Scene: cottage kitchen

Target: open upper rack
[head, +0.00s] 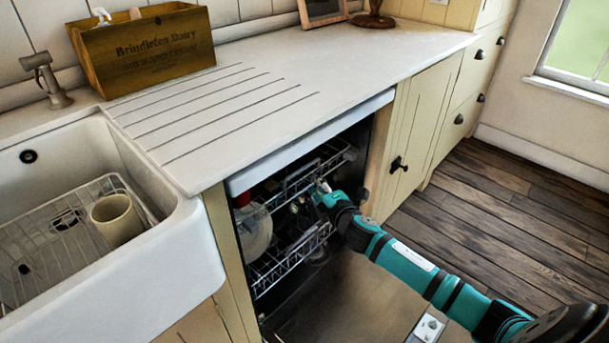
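The dishwasher under the counter is open, with its door (340,300) folded down. The upper rack (300,178) is a grey wire rack inside the dark tub, near the top of the opening. My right gripper (321,187) reaches in from the right and is at the front of the upper rack. The fingers are small and partly lost against the wires, so I cannot tell whether they touch the rack or are closed. My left gripper is not in view.
A lower wire rack (290,262) sits below, with a pale round dish (256,232) at the left. A sink (150,275) with a beige cup (117,219) stands left. A wooden crate (143,50) is on the counter (330,70). Wooden floor (500,220) is clear at right.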

